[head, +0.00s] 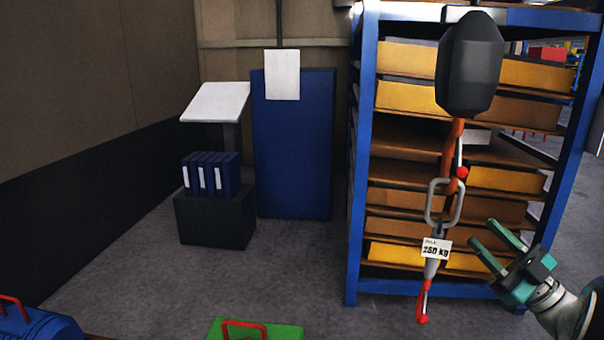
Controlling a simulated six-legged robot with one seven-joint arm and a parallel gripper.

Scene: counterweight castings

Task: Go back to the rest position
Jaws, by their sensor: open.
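My gripper (491,240) is at the lower right, on the end of my pale arm. Its two green fingers are spread apart with nothing between them. Just left of it hangs a dark grey counterweight casting (470,66) with an orange hook (447,160) below it. The fingertips are close to the tag and link in the picture; I cannot tell the gap in depth.
A blue shelf rack (354,200) with yellow and brown bins stands behind the hanging gear. A blue panel (292,150), a dark box (216,218) with blue binders (210,174) stand further left. A green case (285,331) and a blue case (40,325) are at the front. Floor between is clear.

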